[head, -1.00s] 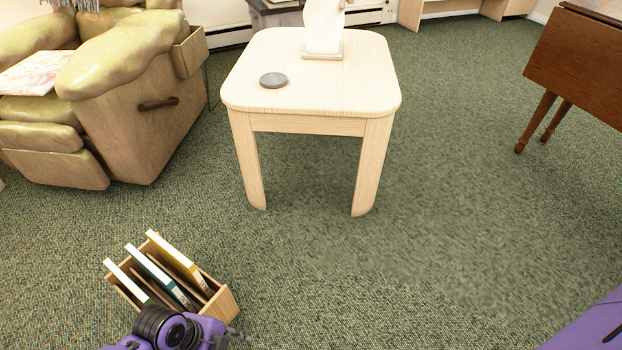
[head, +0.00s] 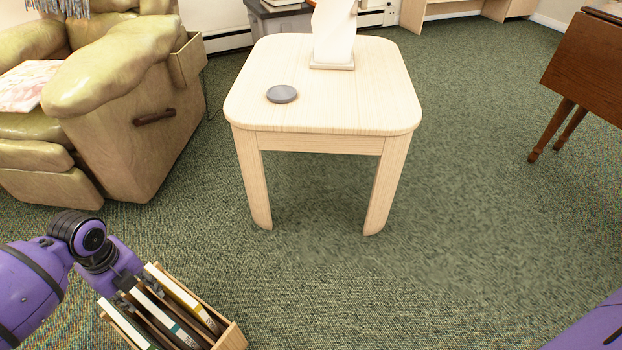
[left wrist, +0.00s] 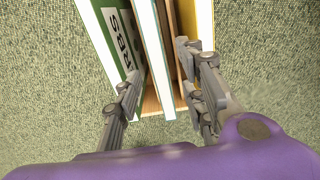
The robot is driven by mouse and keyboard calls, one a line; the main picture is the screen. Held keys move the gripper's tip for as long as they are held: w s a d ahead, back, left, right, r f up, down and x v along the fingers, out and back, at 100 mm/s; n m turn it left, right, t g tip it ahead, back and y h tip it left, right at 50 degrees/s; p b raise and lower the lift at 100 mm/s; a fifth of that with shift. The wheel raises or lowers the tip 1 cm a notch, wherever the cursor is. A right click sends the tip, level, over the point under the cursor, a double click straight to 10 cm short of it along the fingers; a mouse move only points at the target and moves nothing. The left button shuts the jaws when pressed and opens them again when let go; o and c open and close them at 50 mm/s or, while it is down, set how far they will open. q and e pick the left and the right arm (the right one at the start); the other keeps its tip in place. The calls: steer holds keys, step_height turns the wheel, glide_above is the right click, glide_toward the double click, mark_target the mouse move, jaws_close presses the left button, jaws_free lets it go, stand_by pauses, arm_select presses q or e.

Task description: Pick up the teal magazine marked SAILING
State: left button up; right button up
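A wooden magazine rack (head: 237,338) stands on the carpet at the lower left of the head view, holding three magazines. The middle one has a teal band and a white edge (head: 180,328); I cannot read SAILING on it. In the left wrist view this teal magazine (left wrist: 150,45) shows edge-on between a green and a yellow one. My right gripper is out of view.
A pale wooden table (head: 330,110) with a grey disc is beyond, and an armchair (head: 120,120) at left. Carpet to the right is clear.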

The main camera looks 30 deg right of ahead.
mark_target(147, 302)
arm_select(q)
steer(key=shift+s+f, duration=0.1)
steer(key=shift+f, duration=0.45)
steer(key=f+b, duration=0.1)
steer(key=f, duration=0.1)
steer(key=f+b, duration=0.1)
steer(key=shift+s+f+b, duration=0.2)
steer(key=shift+f+b, duration=0.2)
steer(key=shift+f, duration=0.15)
jaws_close()
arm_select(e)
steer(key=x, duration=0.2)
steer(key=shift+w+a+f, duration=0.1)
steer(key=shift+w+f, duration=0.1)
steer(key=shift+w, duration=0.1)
